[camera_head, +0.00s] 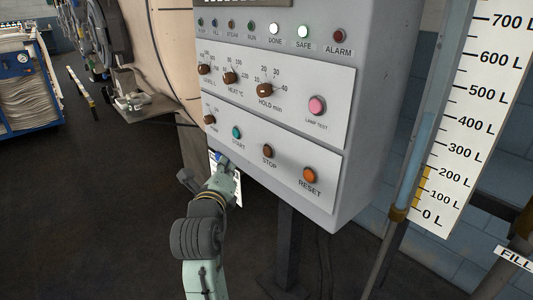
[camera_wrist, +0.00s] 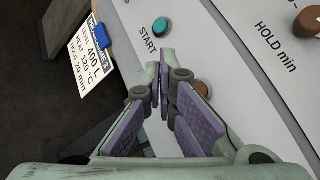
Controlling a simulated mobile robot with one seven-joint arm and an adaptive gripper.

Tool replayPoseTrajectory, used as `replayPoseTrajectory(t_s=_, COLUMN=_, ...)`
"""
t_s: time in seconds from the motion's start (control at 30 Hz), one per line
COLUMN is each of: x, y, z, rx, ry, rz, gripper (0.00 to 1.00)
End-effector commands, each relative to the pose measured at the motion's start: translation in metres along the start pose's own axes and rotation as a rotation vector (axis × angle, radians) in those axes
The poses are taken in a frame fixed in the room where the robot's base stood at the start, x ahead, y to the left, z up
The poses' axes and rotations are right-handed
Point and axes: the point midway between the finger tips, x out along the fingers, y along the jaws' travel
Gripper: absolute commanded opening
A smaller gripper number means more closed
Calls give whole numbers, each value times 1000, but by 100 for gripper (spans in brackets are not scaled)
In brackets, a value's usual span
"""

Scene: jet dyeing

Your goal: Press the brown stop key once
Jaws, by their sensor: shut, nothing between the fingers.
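The brown stop key (camera_head: 268,151) is a round button on the lower panel, between the teal start key (camera_head: 236,132) and the orange reset key (camera_head: 309,175). In the wrist view the brown key (camera_wrist: 202,88) shows just right of my fingers, with its lower part close to the right finger. My gripper (camera_wrist: 163,78) is shut and empty. Its tips point toward the panel between the teal start key (camera_wrist: 160,27) and the brown key. The STOP label is hidden in the wrist view. Whether the fingers touch the panel cannot be told.
Above are brown knobs (camera_head: 265,90), a pink lamp test button (camera_head: 317,105) and a row of lamps, with DONE and SAFE lit. A programme card (camera_wrist: 92,52) hangs left of the panel. A level gauge (camera_head: 480,100) stands at right. Dark floor is open at left.

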Motion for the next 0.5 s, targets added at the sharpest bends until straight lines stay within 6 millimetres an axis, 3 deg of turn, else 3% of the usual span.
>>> replayPoseTrajectory(t_s=0.23, x=7, y=-6, z=-4, rx=-1, ry=0, rz=0, gripper=0)
replayPoseTrajectory(t_s=0.5, x=33, y=-25, z=-23, rx=-1, ry=1, rz=-2, gripper=0)
